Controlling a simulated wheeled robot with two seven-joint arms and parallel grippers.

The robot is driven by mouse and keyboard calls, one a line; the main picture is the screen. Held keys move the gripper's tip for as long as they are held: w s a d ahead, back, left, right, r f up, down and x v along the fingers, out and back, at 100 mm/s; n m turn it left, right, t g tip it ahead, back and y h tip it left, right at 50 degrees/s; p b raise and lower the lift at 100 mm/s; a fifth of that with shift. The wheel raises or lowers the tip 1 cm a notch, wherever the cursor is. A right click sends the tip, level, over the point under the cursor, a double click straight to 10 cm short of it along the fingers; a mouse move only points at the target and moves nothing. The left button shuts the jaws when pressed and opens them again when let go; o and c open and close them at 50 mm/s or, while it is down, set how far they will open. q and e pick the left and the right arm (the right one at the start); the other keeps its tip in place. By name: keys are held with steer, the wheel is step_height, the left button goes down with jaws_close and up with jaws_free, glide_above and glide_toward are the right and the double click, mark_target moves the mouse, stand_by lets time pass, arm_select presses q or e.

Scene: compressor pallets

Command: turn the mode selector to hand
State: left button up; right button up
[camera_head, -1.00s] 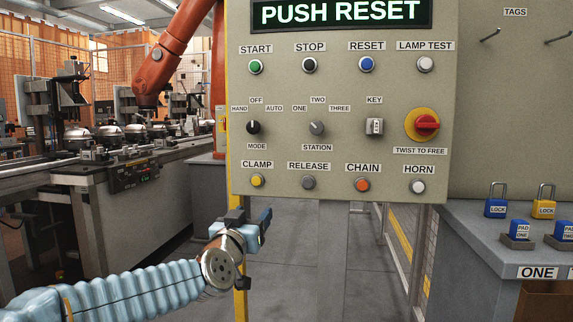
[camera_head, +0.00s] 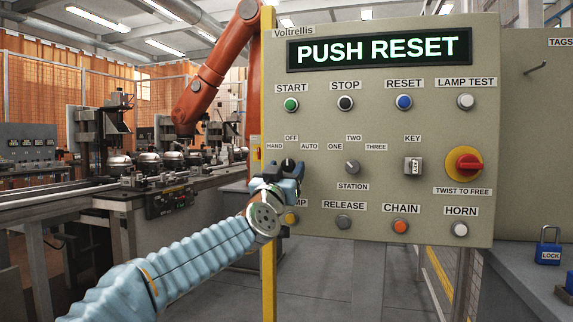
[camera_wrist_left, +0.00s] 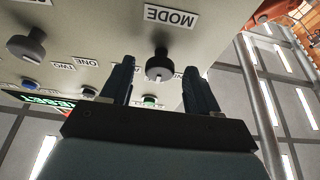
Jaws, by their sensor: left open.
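The mode selector (camera_head: 288,163) is a black knob on the beige control panel, below the labels HAND, OFF and AUTO. Its light mark appears to point up toward OFF. My left gripper (camera_head: 284,175) is open in front of the panel at the selector, covering the MODE label and part of CLAMP. In the left wrist view, which is upside down, the black selector (camera_wrist_left: 159,67) shows between the two spread fingers of the left gripper (camera_wrist_left: 160,76), with space on both sides. Whether the fingertips reach past the knob's front is unclear. My right gripper is out of view.
The grey station knob (camera_head: 352,167) is right of the selector; the yellow clamp button (camera_head: 291,217) is just below my gripper. The display (camera_head: 378,50) reads PUSH RESET. A red twist stop (camera_head: 465,163) is at the right. An orange robot arm (camera_head: 212,75) stands behind.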

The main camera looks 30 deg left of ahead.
arm_select(q)
steer(key=shift+w+a+r, duration=0.15)
steer(key=shift+w+r, duration=0.05)
steer(key=shift+w, duration=0.25)
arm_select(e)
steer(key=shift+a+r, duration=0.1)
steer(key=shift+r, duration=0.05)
arm_select(q)
steer(key=shift+c, duration=0.3)
steer(key=c, duration=1)
